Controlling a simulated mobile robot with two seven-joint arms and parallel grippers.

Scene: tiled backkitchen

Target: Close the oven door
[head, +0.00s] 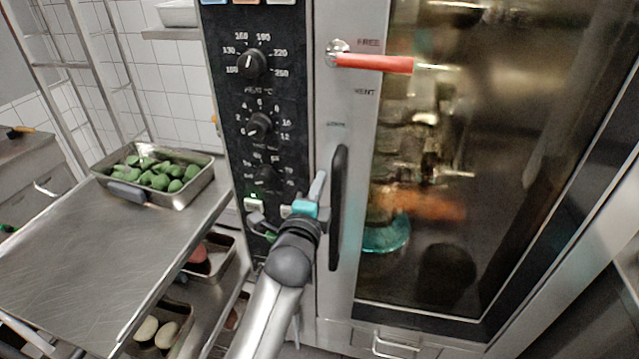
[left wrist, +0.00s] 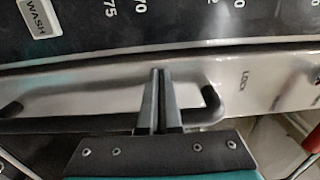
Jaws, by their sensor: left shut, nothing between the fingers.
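The oven door (head: 345,300) is a dark glass pane in a silver frame. It stands against the oven front beside the black control panel (head: 255,120), flush or nearly so; I cannot tell if it is latched. Its black upright handle (head: 338,208) is on the door's left side. My left gripper (head: 318,185) is shut and empty, just left of the handle. In the left wrist view the closed fingertips (left wrist: 160,75) lie across the handle bar (left wrist: 60,125) and point toward the silver frame; contact is unclear. My right gripper is out of view.
A red-handled lever (head: 372,62) sits high on the door frame. At left is a steel table (head: 110,245) with a metal tray (head: 195,192) of green items. More trays sit below it. A drawer handle (head: 395,345) is under the oven.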

